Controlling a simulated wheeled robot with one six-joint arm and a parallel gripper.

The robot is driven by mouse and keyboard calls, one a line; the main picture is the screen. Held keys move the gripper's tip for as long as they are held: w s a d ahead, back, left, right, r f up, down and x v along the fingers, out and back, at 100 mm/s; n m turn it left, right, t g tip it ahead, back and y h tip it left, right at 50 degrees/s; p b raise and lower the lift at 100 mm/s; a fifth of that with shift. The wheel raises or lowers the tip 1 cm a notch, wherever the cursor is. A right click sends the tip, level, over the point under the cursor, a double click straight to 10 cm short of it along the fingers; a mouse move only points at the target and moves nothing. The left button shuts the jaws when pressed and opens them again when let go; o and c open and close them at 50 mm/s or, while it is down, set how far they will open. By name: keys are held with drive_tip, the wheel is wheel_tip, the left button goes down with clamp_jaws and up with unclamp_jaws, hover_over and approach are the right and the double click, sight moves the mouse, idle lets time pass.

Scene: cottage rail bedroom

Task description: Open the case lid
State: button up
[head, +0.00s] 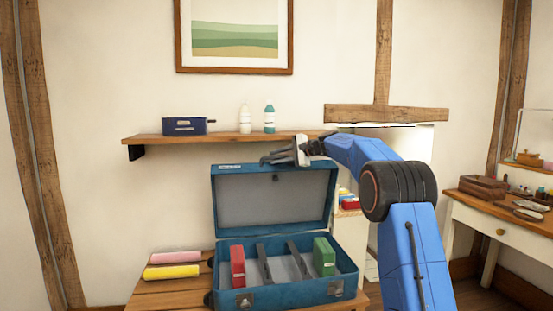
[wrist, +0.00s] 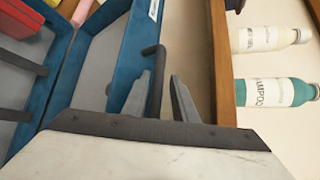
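The blue case (head: 290,293) sits on a wooden table, and its lid (head: 275,198) stands raised, roughly upright, with its grey inside showing. In the wrist view the lid (wrist: 100,62) runs along the left of the fingers. My gripper (head: 268,160) is at the lid's top edge, right of its middle. In the wrist view my gripper's fingers (wrist: 162,78) are spread, with a dark bar-like handle (wrist: 156,65) between them.
In the case are a red box (head: 237,266), a green box (head: 324,256) and dark straps. Pink (head: 176,257) and yellow (head: 172,271) rolls lie left of it. A wall shelf (head: 190,138) with two bottles (head: 269,118) is close behind the lid. A desk (head: 500,215) stands right.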

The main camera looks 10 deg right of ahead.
drive_tip(key=v, duration=1.7)
drive_tip(key=shift+r, duration=0.1)
drive_tip(key=s+a+f+n+g+h, duration=0.1)
drive_tip(key=s+a+f+n+h, duration=0.15)
drive_tip(key=s, duration=0.75)
drive_tip(key=s+a+f+n+g+h, duration=0.1)
drive_tip(key=s+a+f, duration=0.3)
drive_tip(key=s, duration=0.6)
drive_tip(key=s+a+f+n+g+h, duration=0.2)
drive_tip(key=s+a+f, duration=0.1)
drive_tip(key=s, duration=0.7)
drive_tip(key=s+d+f+n+h, duration=0.1)
drive_tip(key=s+f+n, duration=0.1)
drive_tip(key=s+f, duration=0.5)
drive_tip(key=s+d+f+n+h, duration=0.1)
drive_tip(key=s+f+n+h, duration=0.1)
drive_tip(key=s+f, duration=0.6)
drive_tip(key=s+d+f+n+h, duration=0.2)
drive_tip(key=s+f, duration=0.5)
drive_tip(key=s, duration=1)
drive_tip(key=shift+s+f+n+g, duration=0.3)
drive_tip(key=shift+s+n+g, duration=0.05)
drive_tip(key=shift+g, duration=0.05)
